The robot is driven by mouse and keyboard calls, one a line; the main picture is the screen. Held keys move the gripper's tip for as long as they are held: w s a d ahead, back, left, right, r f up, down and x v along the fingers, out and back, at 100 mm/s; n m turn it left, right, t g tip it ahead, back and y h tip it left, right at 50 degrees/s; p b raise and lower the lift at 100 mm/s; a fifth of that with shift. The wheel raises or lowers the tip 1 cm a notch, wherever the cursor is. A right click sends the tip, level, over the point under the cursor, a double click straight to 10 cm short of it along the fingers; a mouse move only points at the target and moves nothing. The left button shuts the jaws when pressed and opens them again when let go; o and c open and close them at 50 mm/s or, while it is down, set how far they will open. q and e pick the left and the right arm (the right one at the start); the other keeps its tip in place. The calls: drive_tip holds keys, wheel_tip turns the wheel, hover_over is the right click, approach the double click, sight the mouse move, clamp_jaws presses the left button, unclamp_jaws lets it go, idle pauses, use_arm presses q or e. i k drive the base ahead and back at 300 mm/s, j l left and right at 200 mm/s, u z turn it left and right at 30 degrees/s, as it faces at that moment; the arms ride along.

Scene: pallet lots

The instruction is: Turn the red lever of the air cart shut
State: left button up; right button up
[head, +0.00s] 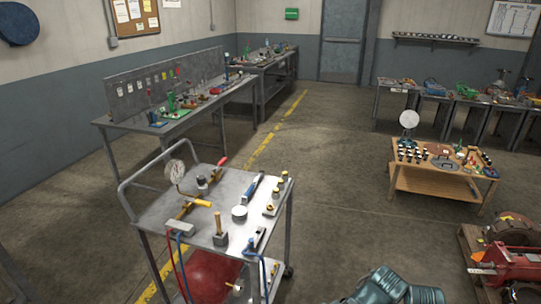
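The air cart (160,216) stands at the left front, a grey metal cart with a push handle at its left end. A small red lever (222,161) shows at the far edge of its top, beside a valve body (202,182). It is small in view, so I cannot tell its exact angle to the pipe. A round white pressure gauge (175,171) stands on the top near the handle. A yellow lever (201,203) and a blue lever (253,187) are also on the top.
A red tank (208,275) and hoses are under the cart top. A long bench (150,126) stands behind it. A wooden table (430,184) with small parts is at the right, and a pallet with red machinery (510,262) at lower right. Floor between is clear.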

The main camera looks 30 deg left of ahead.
sight(224, 160)
drive_tip(key=i+l+z, duration=0.2)
drive_tip(key=i, duration=0.15)
drive_tip(key=i+l+z, duration=0.2)
drive_tip(key=i, duration=0.2)
drive_tip(key=i+u, duration=0.65)
drive_tip(key=i, duration=0.15)
drive_tip(key=i+j+u, duration=0.1)
drive_tip(key=i+u, duration=0.8)
drive_tip(key=i+l+u, duration=0.2)
drive_tip(key=i+u, duration=0.2)
